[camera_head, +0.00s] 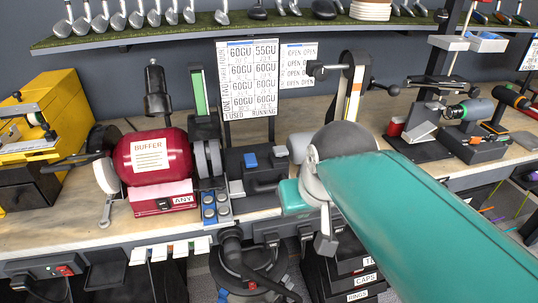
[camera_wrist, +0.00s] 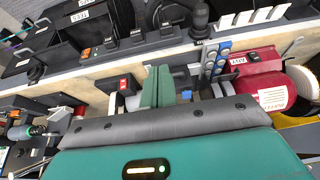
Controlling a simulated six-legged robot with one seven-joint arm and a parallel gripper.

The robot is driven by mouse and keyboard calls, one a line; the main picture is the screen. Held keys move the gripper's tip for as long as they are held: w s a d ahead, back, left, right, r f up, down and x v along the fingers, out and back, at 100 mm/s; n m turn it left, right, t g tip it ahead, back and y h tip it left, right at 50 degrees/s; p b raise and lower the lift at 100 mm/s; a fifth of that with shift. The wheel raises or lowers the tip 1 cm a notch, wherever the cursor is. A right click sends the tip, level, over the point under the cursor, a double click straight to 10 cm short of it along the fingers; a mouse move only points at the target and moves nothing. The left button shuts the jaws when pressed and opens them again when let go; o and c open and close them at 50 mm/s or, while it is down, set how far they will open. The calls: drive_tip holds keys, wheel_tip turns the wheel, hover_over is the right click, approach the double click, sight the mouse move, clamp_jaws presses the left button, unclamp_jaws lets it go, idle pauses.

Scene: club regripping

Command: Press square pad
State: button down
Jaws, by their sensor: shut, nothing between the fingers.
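A small blue, square-looking pad (camera_head: 250,160) sits on top of a dark box on the bench, in the middle of the head view. My gripper shows in the wrist view as two teal fingers (camera_wrist: 157,72) side by side, shut and empty, to the left of that panel.
A red buffer (camera_head: 152,155) stands left of the button panel. A yellow machine (camera_head: 45,125) is at the far left. A shelf of club heads (camera_head: 240,25) runs above. Dark bins (camera_head: 355,280) stand below the bench.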

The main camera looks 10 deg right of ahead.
drive_tip(key=w+d+r+g, duration=0.2)
drive_tip(key=w+r, duration=0.7)
drive_tip(key=w, duration=0.6)
drive_tip(key=g, duration=0.3)
hover_over(281, 149)
wheel_tip(281, 149, down, 14)
drive_tip(key=shift+f, duration=0.1)
